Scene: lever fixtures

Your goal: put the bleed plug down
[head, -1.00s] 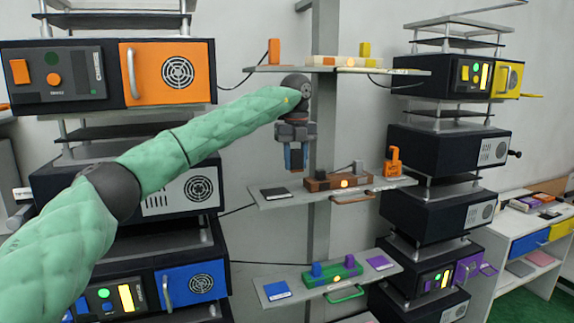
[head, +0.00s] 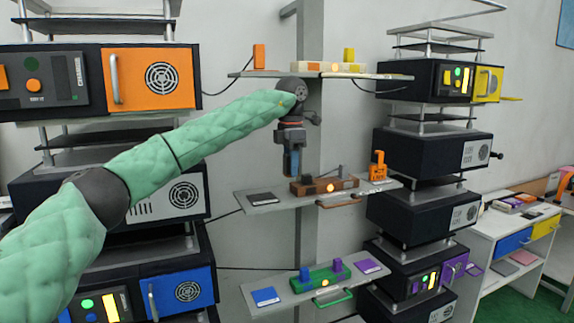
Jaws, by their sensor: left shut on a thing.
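My left gripper (head: 292,168) points down above the middle shelf (head: 279,204), with its blue fingers close together. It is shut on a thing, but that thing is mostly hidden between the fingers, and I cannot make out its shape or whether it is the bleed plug. Below the gripper and to its right is a brown block (head: 323,187) with a lit button. A dark flat pad (head: 262,198) lies on the shelf to the left. My right gripper is not in view.
An orange fixture (head: 378,168) stands at the middle shelf's right end. The upper shelf (head: 385,77) holds a pale block and upright orange and yellow pieces. The lower shelf (head: 290,297) holds a green block with blue and purple pieces. Racks of dark boxes stand on both sides.

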